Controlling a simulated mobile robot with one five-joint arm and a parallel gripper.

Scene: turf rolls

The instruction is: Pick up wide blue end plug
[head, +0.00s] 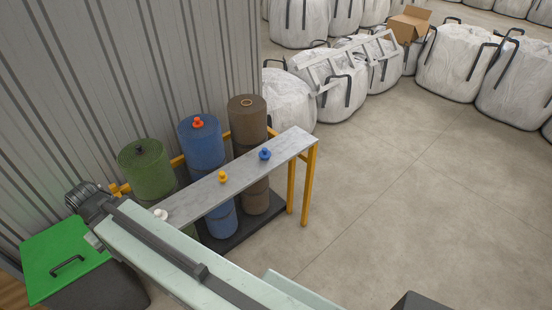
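The blue end plug (264,154) sits on the long grey shelf board (200,191), near its right end. It has a broad base and a smaller knob on top, and nothing touches it. A yellow end plug (223,177) stands near the middle of the board. A white end plug (160,214) is at the left, close behind my arm. An orange-red plug (197,122) sits on top of the blue roll. My pale green arm crosses the lower part of the view towards the left, away from the blue plug. My gripper's fingers do not show.
Green (146,170), blue (201,143) and brown (247,119) rolls stand behind the board, against a corrugated wall. A yellow frame (309,182) supports the board. A green-lidded bin (65,255) is at lower left. White bulk bags stand at the back. The right floor is clear.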

